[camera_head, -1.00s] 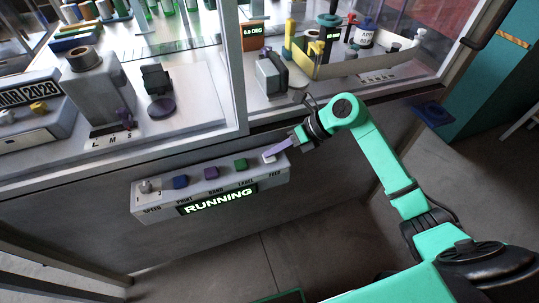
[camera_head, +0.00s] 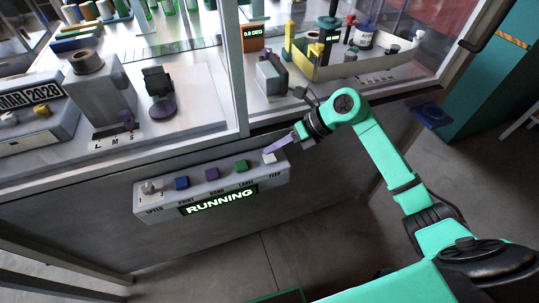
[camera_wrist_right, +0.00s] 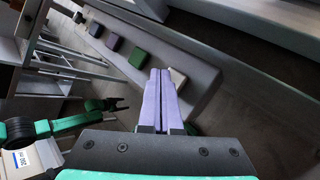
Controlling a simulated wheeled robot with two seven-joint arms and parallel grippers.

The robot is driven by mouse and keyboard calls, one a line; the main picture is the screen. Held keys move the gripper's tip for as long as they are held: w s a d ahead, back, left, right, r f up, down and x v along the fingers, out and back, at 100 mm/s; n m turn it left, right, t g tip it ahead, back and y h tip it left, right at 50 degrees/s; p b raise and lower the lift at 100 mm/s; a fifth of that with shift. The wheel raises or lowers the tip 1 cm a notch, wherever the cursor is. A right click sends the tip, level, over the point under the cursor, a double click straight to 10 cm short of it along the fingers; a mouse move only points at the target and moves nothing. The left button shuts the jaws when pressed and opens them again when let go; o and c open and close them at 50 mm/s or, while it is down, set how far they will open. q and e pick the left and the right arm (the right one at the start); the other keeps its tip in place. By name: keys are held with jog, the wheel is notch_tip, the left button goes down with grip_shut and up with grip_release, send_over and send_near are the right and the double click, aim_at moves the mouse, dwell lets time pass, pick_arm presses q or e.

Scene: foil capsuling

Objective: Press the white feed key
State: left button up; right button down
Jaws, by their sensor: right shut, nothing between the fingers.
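The white feed key (camera_head: 269,157) is the rightmost key on the grey control box (camera_head: 160,207), above the FEED label. It also shows in the right wrist view (camera_wrist_right: 178,77), just right of the fingertips. My right gripper (camera_head: 294,138) has its purple fingers closed together with nothing between them. Its tips are at the upper right of the key in the head view. I cannot tell whether they touch it. In the wrist view the closed fingers (camera_wrist_right: 160,75) point at the box beside the key.
Blue (camera_head: 181,183), purple (camera_head: 212,174) and green (camera_head: 241,166) keys and a speed knob (camera_head: 149,188) sit left of the feed key. The machine's frame edge (camera_head: 190,137) runs above the box. The floor below is clear.

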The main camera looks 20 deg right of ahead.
aim_at(274, 158)
notch_tip(274, 158, up, 5)
jog(key=p, duration=0.3)
jog(key=shift+f, duration=0.15)
dwell(0.6)
